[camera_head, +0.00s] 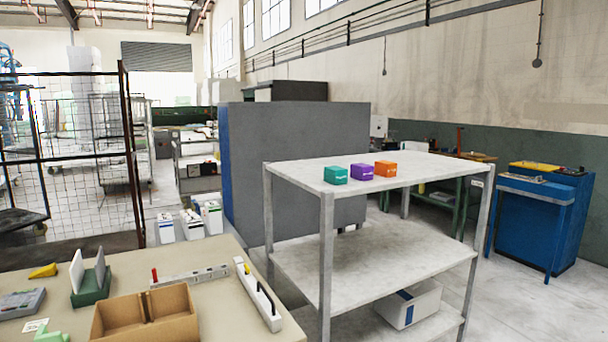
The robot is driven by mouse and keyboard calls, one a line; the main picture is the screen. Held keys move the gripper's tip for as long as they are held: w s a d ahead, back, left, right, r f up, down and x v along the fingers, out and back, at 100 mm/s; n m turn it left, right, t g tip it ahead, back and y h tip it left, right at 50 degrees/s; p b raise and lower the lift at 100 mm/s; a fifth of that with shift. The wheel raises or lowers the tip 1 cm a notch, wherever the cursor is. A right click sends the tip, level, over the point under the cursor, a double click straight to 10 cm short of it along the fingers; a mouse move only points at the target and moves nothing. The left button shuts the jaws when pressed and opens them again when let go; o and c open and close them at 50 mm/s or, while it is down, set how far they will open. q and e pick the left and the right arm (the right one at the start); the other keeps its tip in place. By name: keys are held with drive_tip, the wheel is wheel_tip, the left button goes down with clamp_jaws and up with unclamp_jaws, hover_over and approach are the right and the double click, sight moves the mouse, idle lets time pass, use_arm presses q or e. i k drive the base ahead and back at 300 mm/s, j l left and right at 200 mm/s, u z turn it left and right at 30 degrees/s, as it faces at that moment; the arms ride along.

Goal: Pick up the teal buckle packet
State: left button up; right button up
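The teal buckle packet (335,175) is a small teal box with a pale label. It sits upright on the top shelf of a white shelf rack (430,172), near its front left part. A purple packet (361,172) stands close to its right, and an orange packet (385,168) stands right of that one. Nothing covers the teal packet. Neither of my grippers shows in the head view.
A beige table (225,265) at the lower left holds an open cardboard box (145,316), a green holder (91,288) and a white power strip (257,294). A grey panel (290,150) stands behind the rack. The top shelf's right part is clear.

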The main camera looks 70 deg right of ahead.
sight(336, 176)
drive_tip(key=k+l+u, duration=0.4)
drive_tip(key=l+u, duration=0.25)
drive_tip(key=l, duration=0.15)
drive_tip(key=k+l+u, duration=0.35)
drive_tip(key=k+l, duration=0.3)
drive_tip(key=k+l+u, duration=0.1)
drive_tip(key=k+l, duration=0.5)
drive_tip(key=k, duration=0.15)
